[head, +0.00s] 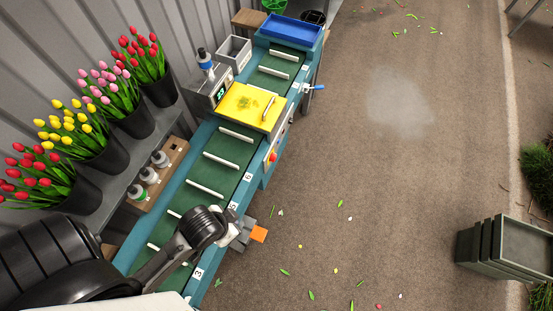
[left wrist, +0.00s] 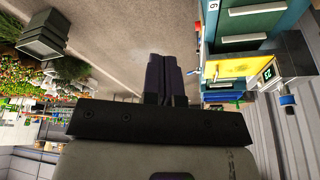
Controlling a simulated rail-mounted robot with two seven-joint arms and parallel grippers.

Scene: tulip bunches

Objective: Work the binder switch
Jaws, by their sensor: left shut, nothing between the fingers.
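The binder has a yellow lid (head: 243,106) and spans the green conveyor (head: 228,146). A small red knob (head: 272,157) sits on its near right side; it looks like the switch, but its setting is too small to read. My left arm comes in from the lower left over the near conveyor, short of the binder. In the left wrist view my left gripper (left wrist: 164,78) is shut and empty, its dark fingers together. The yellow lid (left wrist: 228,68) shows right of the fingers, apart from them. My right gripper is not in view.
Black buckets of tulips (head: 128,118) line the left wall. A display box (head: 211,90) stands beside the binder, and a blue tray (head: 290,30) lies at the far end. A blue-handled lever (head: 315,87) sticks out on the right. The floor (head: 400,190) right of the conveyor is mostly clear.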

